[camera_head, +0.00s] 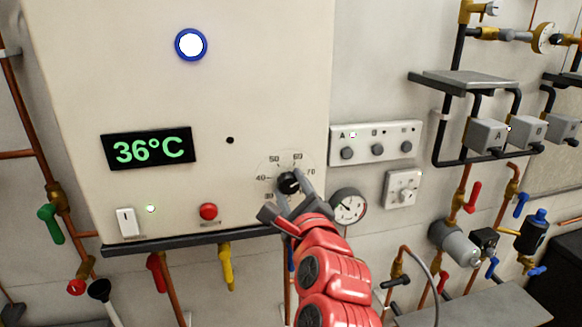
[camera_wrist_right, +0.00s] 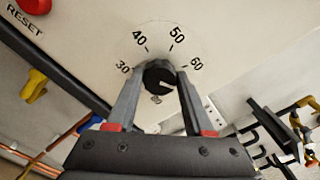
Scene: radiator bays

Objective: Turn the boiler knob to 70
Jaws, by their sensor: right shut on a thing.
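The boiler knob (camera_head: 289,183) is a small black dial on the white boiler front (camera_head: 90,60). A printed scale around it shows 30 to 70 in the head view. My right gripper (camera_head: 289,190) is at the knob. In the right wrist view its two grey fingers stand on either side of the black knob (camera_wrist_right: 159,75), shut on it. A pale pointer line shows on the knob face there, but I cannot tell exactly which number it marks. The display (camera_head: 150,148) reads 36°C in green. My left gripper is not in view.
A round gauge (camera_head: 348,206) sits just right of the knob. A red reset button (camera_head: 208,211) and a white switch (camera_head: 128,222) are to its left. A dark ledge (camera_head: 180,241) runs below, with valves and pipes under it. A three-button panel (camera_head: 376,143) is on the right.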

